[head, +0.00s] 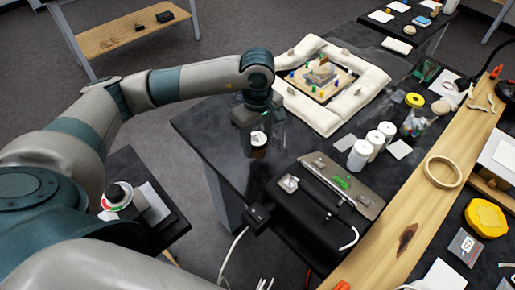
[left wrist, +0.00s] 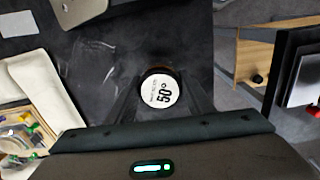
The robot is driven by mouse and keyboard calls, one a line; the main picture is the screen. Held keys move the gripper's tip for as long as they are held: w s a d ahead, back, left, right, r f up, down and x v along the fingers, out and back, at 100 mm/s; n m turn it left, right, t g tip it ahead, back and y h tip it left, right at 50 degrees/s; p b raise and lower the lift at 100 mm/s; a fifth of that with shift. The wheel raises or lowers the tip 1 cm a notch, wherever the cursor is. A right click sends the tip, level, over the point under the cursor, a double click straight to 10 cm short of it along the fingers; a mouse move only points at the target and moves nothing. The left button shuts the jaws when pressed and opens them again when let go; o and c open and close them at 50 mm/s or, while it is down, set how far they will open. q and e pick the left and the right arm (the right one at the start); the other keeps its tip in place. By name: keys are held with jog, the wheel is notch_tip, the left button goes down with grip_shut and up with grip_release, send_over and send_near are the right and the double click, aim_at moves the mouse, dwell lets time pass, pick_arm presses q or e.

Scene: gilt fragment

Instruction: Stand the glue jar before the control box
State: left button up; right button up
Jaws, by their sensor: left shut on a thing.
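The glue jar (head: 258,145) is small and dark brown, near the left edge of the dark table. I cannot tell whether the jar's base touches the table. The control box (head: 300,206) is black with a metal top panel and stands right of and nearer than the jar. My right gripper is not in view.
A white padded frame (head: 322,122) around a small model lies behind the jar. White bottles (head: 359,155) stand to the right. A wooden beam (head: 410,215) runs along the right side. Bare table top lies between the jar and the control box.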

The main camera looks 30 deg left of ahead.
aim_at(258, 150)
pick_arm(q)
jog(key=shift+f, duration=0.1)
notch_tip(258, 150, down, 3)
jog(key=shift+r+p, duration=0.2)
jog(key=shift+p, duration=0.45)
jog(key=shift+f, duration=0.45)
jog(key=shift+f, duration=0.15)
jog(key=o, duration=1.3)
jog(key=shift+r, duration=0.25)
